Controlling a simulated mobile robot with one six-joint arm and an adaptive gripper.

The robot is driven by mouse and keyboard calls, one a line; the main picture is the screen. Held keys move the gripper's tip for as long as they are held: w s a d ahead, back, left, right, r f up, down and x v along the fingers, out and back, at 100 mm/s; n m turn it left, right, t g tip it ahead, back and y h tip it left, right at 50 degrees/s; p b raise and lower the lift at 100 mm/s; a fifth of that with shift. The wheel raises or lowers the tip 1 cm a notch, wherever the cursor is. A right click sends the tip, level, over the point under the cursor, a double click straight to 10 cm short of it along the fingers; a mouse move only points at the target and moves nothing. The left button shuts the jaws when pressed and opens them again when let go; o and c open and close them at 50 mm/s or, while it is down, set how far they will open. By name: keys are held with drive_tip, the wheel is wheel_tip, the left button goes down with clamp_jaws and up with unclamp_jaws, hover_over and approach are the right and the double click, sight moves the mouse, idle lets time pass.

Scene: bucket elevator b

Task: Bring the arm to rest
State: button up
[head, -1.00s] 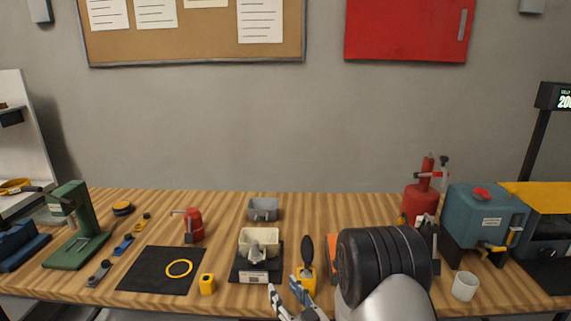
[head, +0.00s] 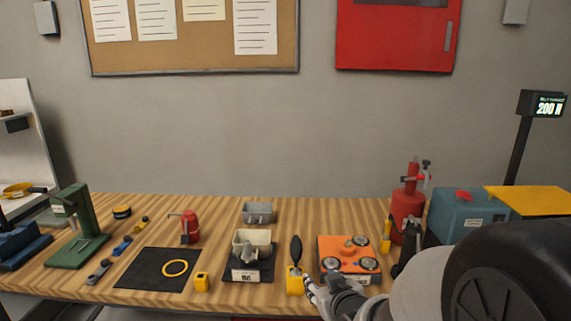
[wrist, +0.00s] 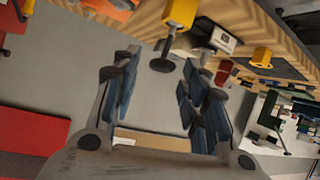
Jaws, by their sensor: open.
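My gripper (head: 311,286) is low at the front edge of the bench in the head view, in front of the orange plate. My dark arm joint fills the lower right corner. The wooden bench (head: 215,212) runs across the head view and shows tilted along the top of the wrist view. Whether the fingertips clear the bench edge is hard to tell.
Close by stand a yellow-based tool with a black bulb (head: 295,281), the orange plate (head: 348,241) and a grey-white bucket (head: 252,239) on a dark stand. A red bottle (head: 406,212) and blue machine (head: 468,211) stand right. A black mat (head: 150,280) lies left.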

drive_tip(key=s+d+r+m+g, duration=0.1)
drive_tip(key=s+r+g, duration=0.1)
drive_tip(key=s, duration=0.8)
drive_tip(key=s+d+r+m+g+h, duration=0.1)
drive_tip(key=s+d+r+g, duration=0.1)
drive_tip(key=s, duration=0.9)
drive_tip(key=s+d+r+m+g+h, duration=0.1)
drive_tip(key=s+d+r+g, duration=0.1)
drive_tip(key=s, duration=0.8)
drive_tip(key=shift+s+d+m+g, duration=0.2)
drive_tip(key=shift+s+m+g, duration=0.2)
drive_tip(key=shift+g, duration=0.4)
